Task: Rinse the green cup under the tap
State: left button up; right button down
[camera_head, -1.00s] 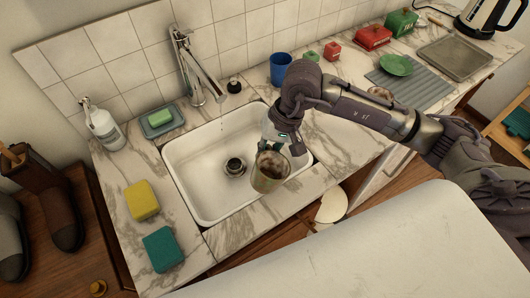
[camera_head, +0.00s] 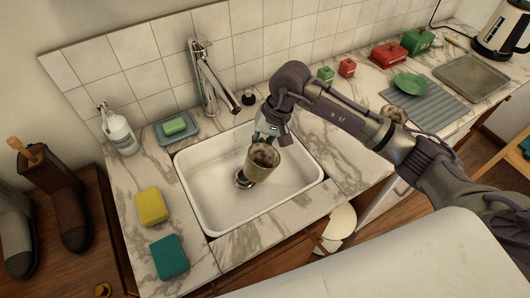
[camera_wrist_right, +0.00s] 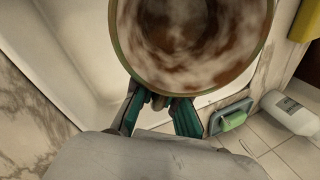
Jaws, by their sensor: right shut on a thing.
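The green cup (camera_head: 262,165) is olive-green outside, with brown and whitish dirt inside. My right gripper (camera_head: 267,135) is shut on its wall and holds it tilted over the white sink basin (camera_head: 205,185), overlapping the drain (camera_head: 243,179) in the picture. In the right wrist view, the cup's dirty mouth (camera_wrist_right: 195,40) fills the top, and the teal fingers of my gripper (camera_wrist_right: 158,104) meet its near rim. The chrome tap (camera_head: 206,72) stands behind the basin; its spout ends behind and left of the cup. I see no clear stream of water. My left gripper is out of view.
A soap dish (camera_head: 186,134) and soap bottle (camera_head: 119,131) stand behind and left of the sink. A yellow sponge (camera_head: 151,206) and a teal sponge (camera_head: 169,257) lie left of it.

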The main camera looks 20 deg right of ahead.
jog(key=shift+w+a+f, duration=0.1)
jog(key=shift+w+a, duration=0.05)
jog(key=shift+w, duration=0.3)
jog(key=shift+w+a+f, duration=0.1)
jog(key=shift+w, duration=0.35)
jog(key=w+b, duration=0.2)
jog(key=b, duration=0.1)
jog(key=w+b, duration=0.1)
jog(key=shift+w+a+f, duration=0.35)
jog(key=shift+w, duration=0.05)
jog(key=shift+d+b, duration=0.1)
jog(key=shift+b, duration=0.25)
jog(key=shift+w+d+b, duration=0.15)
jog(key=shift+d+b, duration=0.25)
jog(key=shift+d, duration=0.1)
jog(key=shift+a, duration=0.15)
